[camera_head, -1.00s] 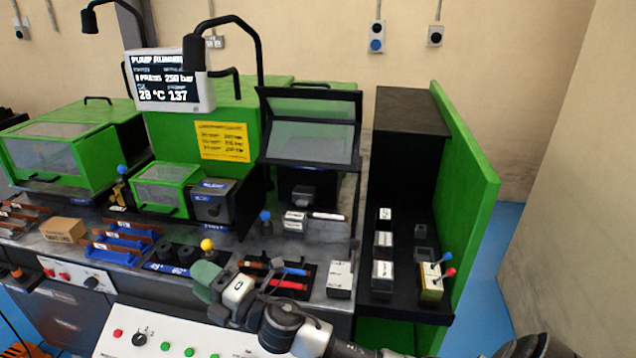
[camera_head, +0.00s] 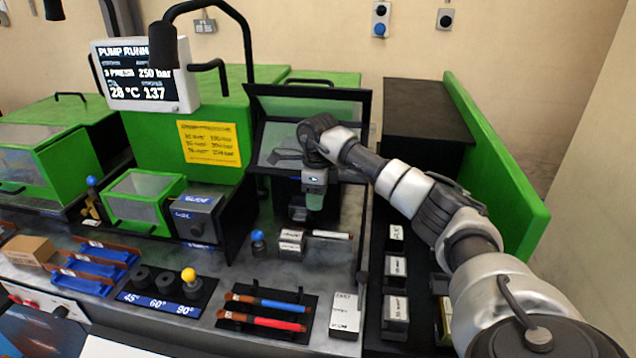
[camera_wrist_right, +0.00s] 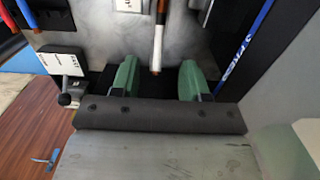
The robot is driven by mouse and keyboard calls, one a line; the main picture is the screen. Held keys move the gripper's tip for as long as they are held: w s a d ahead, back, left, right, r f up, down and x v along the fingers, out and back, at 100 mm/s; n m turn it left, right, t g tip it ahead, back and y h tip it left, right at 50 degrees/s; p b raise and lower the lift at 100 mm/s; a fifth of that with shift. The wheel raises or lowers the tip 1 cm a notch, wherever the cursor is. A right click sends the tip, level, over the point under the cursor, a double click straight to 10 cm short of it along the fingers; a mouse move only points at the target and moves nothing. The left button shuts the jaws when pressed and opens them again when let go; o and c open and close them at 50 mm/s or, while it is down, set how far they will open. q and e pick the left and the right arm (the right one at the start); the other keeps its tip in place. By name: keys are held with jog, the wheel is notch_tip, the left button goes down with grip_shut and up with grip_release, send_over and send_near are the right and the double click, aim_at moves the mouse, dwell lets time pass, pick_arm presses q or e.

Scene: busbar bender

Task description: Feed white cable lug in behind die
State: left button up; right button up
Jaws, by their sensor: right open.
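A slim white bar with a copper-brown end, which looks like the white cable lug (camera_head: 332,235), lies at the front of the press below the raised clear guard. In the right wrist view, the lug (camera_wrist_right: 158,45) points down the picture between my finger tips. My right gripper (camera_head: 314,200) hangs over the press area, its green fingers pointing down. In the wrist view the right gripper (camera_wrist_right: 157,80) is open, with a finger on either side of the lug's end; contact is not visible. A dark block, possibly the die (camera_head: 298,207), is partly hidden behind the gripper. My left gripper is out of view.
The raised clear guard (camera_head: 270,147) stands close behind my right wrist. A black tray (camera_head: 240,325) holds a blue and a red lug. A green side panel (camera_head: 505,150) is at right.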

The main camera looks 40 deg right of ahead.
send_over(315, 230)
jog(key=s, duration=0.1)
jog(key=f, duration=0.4)
jog(key=shift+d+f, duration=0.15)
jog(key=shift+d, duration=0.05)
notch_tip(315, 230, down, 5)
jog(key=shift+p, duration=0.45)
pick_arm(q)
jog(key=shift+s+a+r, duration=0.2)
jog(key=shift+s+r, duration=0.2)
pick_arm(e)
jog(key=shift+w+d+f, duration=0.1)
jog(key=shift+f, duration=0.35)
grip_shut()
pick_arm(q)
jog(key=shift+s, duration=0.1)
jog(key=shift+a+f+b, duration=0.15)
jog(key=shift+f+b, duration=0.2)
pick_arm(e)
jog(key=shift+w+a, duration=0.35)
jog(key=shift+w, duration=0.05)
